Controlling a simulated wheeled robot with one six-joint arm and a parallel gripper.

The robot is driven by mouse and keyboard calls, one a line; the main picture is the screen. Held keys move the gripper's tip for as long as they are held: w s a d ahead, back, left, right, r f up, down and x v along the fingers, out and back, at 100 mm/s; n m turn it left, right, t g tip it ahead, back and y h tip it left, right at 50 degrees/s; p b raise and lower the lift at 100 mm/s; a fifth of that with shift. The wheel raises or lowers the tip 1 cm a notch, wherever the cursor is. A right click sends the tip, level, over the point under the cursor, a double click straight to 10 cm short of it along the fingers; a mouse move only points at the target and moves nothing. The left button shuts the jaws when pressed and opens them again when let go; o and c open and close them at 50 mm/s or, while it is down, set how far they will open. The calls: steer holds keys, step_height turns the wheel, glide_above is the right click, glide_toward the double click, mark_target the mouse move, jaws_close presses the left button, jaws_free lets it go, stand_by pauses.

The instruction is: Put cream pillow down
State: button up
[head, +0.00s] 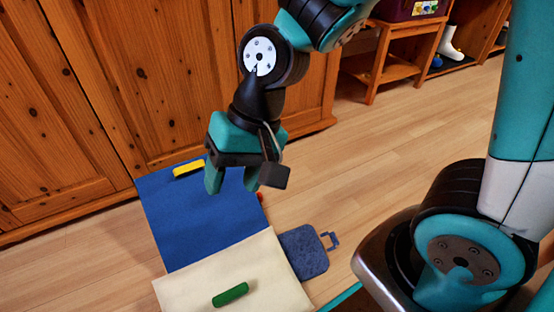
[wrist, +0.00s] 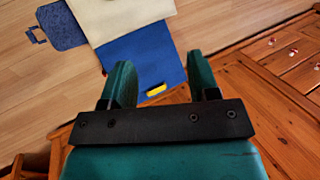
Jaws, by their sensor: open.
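A flat cream piece (head: 205,287), which looks like the cream pillow, lies on the floor at the bottom of the head view, partly cut off by the frame edge. A green bar (head: 230,294) lies on it. It also shows at the top of the wrist view (wrist: 115,15). Its far edge meets a flat blue piece (head: 190,220), which has a yellow bar (head: 188,168) at its far end. My gripper (head: 233,182) is open and empty, above the blue piece and apart from the cream one. In the wrist view, its fingers (wrist: 158,68) point toward the blue piece with nothing between them.
A small dark blue piece with a handle (head: 303,252) lies beside the cream one. Wooden cabinets (head: 70,110) stand close behind the blue piece. A wooden stand (head: 385,60) is at the back. The floor (head: 400,135) to the right is clear.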

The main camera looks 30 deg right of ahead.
steer(key=s+d+r+n, duration=0.3)
steer(key=s+r+n, duration=0.3)
steer(key=r+n, duration=0.1)
steer(key=shift+s+d+n+h, duration=0.25)
steer(key=shift+s+n+h, duration=0.05)
steer(key=shift+s+n, duration=0.1)
